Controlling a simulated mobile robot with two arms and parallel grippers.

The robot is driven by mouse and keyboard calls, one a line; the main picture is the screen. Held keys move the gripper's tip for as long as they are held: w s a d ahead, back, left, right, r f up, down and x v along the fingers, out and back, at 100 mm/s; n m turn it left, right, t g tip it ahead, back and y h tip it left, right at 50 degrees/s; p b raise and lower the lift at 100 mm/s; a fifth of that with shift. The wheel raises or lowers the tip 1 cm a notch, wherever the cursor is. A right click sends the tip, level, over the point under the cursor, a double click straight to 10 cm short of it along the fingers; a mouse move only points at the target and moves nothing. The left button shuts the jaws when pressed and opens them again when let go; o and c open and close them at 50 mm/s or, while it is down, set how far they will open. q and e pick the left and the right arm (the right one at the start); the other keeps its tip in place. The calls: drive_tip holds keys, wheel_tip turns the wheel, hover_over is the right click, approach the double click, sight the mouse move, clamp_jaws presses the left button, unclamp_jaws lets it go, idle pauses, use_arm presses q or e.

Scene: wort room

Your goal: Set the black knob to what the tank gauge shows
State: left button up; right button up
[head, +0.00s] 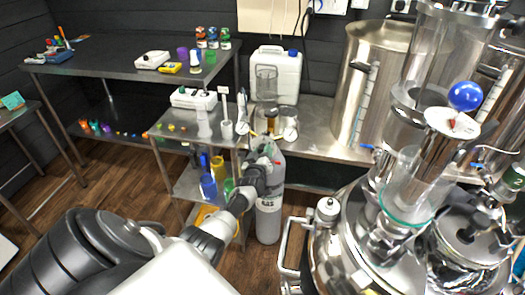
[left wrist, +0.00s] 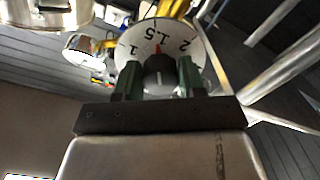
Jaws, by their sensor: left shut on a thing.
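My left gripper (head: 264,160) reaches from the lower left to the top of the grey gas cylinder (head: 268,215). In the left wrist view its green fingers (left wrist: 158,80) are shut on the black knob (left wrist: 158,70), one on each side. Behind the knob is a white dial (left wrist: 140,35) with the numbers 1, 1.5 and 2. A red mark shows just above the knob near 1.5. In the head view the knob is hidden.
A steel cart (head: 175,128) with small instruments stands left of the cylinder. A bench behind holds a white jug (head: 275,72) and a tall steel tank (head: 372,85). Shiny vessels (head: 350,240) crowd the right. Wooden floor (head: 120,185) is open at left.

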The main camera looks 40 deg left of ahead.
use_arm(q)
drive_tip(key=o, duration=0.9)
drive_tip(key=shift+f, duration=0.1)
drive_tip(key=p+v, duration=0.2)
drive_tip(key=v, duration=0.8)
drive_tip(key=shift+s+d, duration=0.2)
drive_tip(key=shift+s, duration=0.15)
